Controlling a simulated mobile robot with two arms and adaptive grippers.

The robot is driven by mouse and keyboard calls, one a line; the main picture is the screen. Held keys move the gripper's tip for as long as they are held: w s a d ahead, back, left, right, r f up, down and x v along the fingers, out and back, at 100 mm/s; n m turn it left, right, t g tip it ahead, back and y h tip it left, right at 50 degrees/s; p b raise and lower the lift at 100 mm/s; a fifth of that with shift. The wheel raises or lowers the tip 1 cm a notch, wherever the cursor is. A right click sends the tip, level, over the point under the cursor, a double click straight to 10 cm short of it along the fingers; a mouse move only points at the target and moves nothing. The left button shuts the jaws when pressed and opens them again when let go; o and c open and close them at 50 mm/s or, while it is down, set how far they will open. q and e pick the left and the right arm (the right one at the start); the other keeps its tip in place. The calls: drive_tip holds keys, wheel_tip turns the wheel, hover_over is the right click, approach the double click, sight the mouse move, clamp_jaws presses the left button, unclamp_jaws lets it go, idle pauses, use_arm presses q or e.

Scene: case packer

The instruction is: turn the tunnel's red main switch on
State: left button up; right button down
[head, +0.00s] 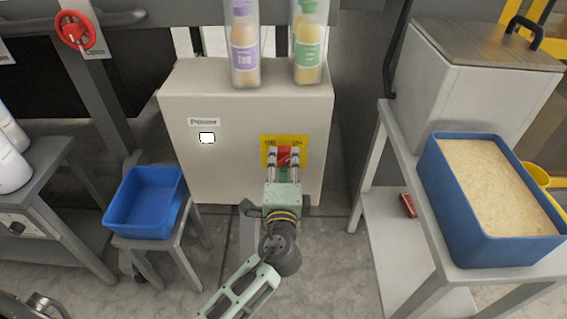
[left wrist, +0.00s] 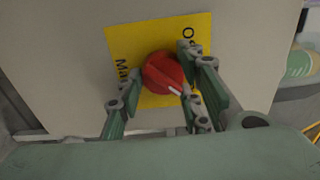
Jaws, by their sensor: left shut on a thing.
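The red main switch (left wrist: 163,72) is a round knob on a yellow plate (left wrist: 143,35). A white mark shows on the knob's edge in the left wrist view. The plate's lettering is partly hidden by the fingers. My right gripper is not in view.
Two bottles, purple-labelled (head: 245,50) and green-labelled (head: 308,50), stand above. A blue bin (head: 145,205) is at left, a blue tray of grains (head: 480,240) at right. A red handwheel (head: 75,32) is upper left.

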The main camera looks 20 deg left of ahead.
use_arm(q)
drive_tip(key=shift+s+d+f, duration=0.1)
drive_tip(key=shift+d+f, duration=0.05)
drive_tip(key=shift+f, duration=0.35)
drive_tip(key=o, duration=1)
drive_tip(key=shift+r, duration=0.15)
drive_tip(key=shift+r, duration=0.1)
drive_tip(key=v, duration=1.1)
drive_tip(key=shift+s+d, duration=0.1)
drive_tip(key=shift+s, duration=0.3)
